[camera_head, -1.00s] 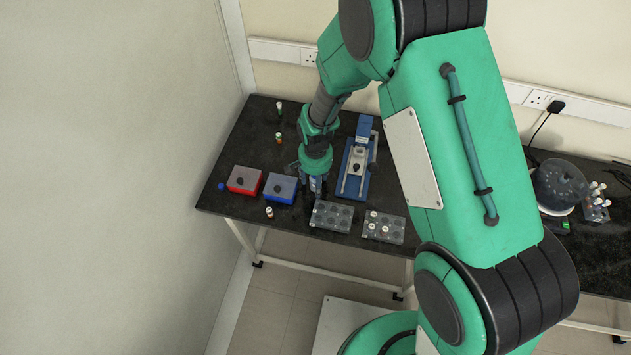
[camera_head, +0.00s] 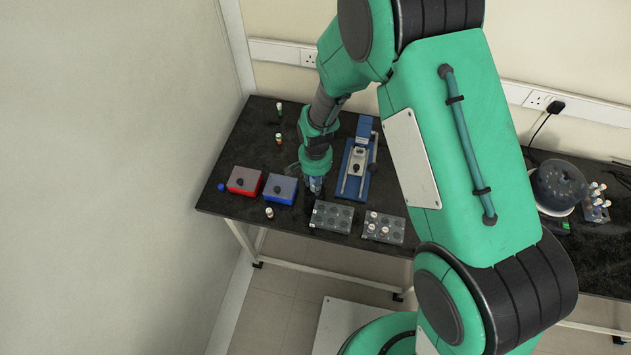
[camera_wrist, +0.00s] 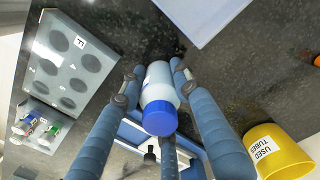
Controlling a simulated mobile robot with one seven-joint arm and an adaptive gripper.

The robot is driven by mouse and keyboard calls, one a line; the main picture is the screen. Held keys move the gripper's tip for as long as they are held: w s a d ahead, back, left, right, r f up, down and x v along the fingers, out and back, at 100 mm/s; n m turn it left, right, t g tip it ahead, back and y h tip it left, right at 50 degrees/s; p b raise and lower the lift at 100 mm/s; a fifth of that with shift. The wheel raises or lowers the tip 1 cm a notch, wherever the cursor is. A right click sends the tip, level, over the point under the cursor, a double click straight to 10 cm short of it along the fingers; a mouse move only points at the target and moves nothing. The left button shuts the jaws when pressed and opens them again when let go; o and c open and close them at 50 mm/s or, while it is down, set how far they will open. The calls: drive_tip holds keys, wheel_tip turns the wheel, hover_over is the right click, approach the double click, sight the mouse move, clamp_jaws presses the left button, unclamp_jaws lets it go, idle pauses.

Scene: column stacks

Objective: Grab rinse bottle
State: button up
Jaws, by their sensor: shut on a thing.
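The rinse bottle, a pale bottle (camera_wrist: 158,82) with a blue cap (camera_wrist: 160,118), shows in the middle of the wrist view. My gripper (camera_wrist: 157,76) is shut on it, with blue-grey fingers on both sides of its body. In the head view my gripper (camera_head: 315,186) points down over the dark bench, between the blue box and the blue device. The bottle is mostly hidden there by the gripper, and I cannot tell whether it touches the bench.
A grey rack (camera_head: 331,217) stands close in front of my gripper, with a second rack (camera_head: 384,228) to its right. A blue box (camera_head: 280,188) and red box (camera_head: 243,181) are left. A blue device (camera_head: 357,165) is right. The wrist view shows a yellow "used tubes" container (camera_wrist: 275,152).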

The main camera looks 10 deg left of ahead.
drive_tip(key=shift+r, duration=0.15)
drive_tip(key=shift+r, duration=0.55)
wheel_tip(320, 180, up, 2)
drive_tip(key=shift+r+p, duration=0.1)
drive_tip(key=shift+p, duration=0.25)
drive_tip(key=s+d, duration=0.3)
drive_tip(key=s, duration=0.1)
drive_tip(key=s+d+r+p, duration=0.1)
drive_tip(key=s+d, duration=0.1)
drive_tip(key=s, duration=0.3)
drive_tip(key=s+d, duration=0.3)
drive_tip(key=s, duration=0.1)
drive_tip(key=shift+s+d+r, duration=0.2)
drive_tip(key=shift+s+d, duration=0.05)
drive_tip(key=shift+d, duration=0.1)
